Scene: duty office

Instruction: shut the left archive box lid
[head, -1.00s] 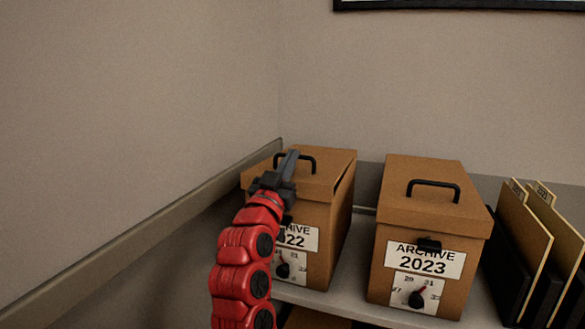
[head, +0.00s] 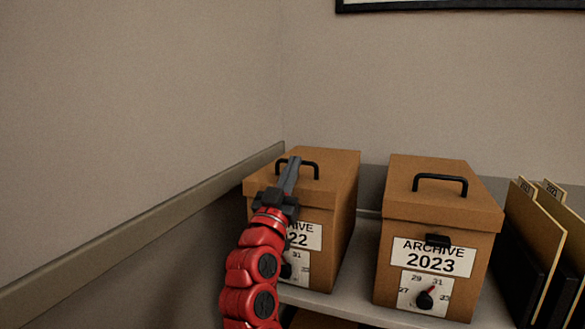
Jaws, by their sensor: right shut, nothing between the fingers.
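The left archive box (head: 335,235), brown with a partly hidden label ending in 22, stands on the shelf. Its lid (head: 338,166) with a black handle (head: 312,166) looks flat and down on the box, with no clear gap along its right side. My right gripper (head: 294,162) is shut and empty, its fingers over the front part of the lid beside the handle. It seems to touch the lid, but I cannot be sure. My red arm hides the left part of the box's front. My left gripper is out of view.
A second box (head: 438,205) labelled ARCHIVE 2023, lid down, stands to the right on the grey shelf (head: 345,299). Folders in black holders (head: 540,255) stand further right. A wall with a rail (head: 150,222) is close on the left.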

